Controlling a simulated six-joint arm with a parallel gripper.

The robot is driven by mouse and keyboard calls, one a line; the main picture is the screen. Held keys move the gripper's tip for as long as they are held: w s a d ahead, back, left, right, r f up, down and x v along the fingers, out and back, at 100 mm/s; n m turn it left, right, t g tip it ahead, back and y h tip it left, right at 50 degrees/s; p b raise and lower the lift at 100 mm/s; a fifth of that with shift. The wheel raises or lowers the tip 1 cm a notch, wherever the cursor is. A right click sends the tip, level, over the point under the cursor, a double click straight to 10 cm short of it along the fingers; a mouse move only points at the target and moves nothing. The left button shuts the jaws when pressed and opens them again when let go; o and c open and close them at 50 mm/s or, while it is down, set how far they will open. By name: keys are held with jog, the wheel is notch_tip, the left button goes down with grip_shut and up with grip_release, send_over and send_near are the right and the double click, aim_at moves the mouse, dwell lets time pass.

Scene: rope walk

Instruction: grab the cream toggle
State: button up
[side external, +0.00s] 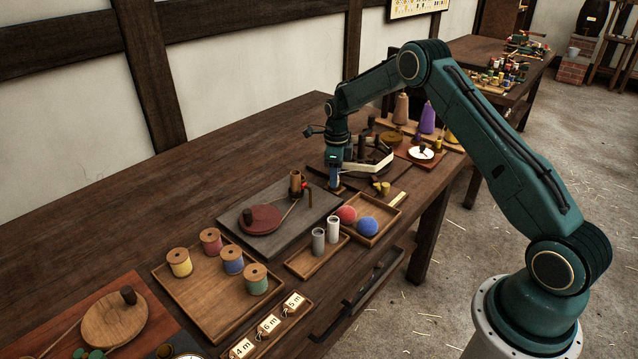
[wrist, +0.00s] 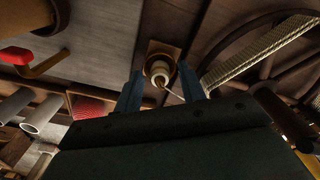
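The cream toggle (wrist: 160,66), a small round pale piece, sits on a square wooden base in the wrist view, with a thin pale cord running from it. My gripper (wrist: 160,74) is open, one blue finger on each side of the toggle with visible gaps. In the side external view my gripper (side external: 335,180) points down low over the table, and its fingers hide the toggle. I cannot tell how far the fingertips reach down around it.
A white rope (wrist: 262,52) and dark spoked frame lie close right in the wrist view. A red-handled crank (wrist: 40,65) is at left. In the side external view, a tray with red and blue balls (side external: 367,227) and a tray of grey cylinders (side external: 318,242) stand nearby.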

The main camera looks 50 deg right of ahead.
jog(key=c, duration=0.7)
jog(key=shift+r, duration=0.15)
jog(key=shift+r, duration=3.9)
jog(key=shift+w, duration=0.15)
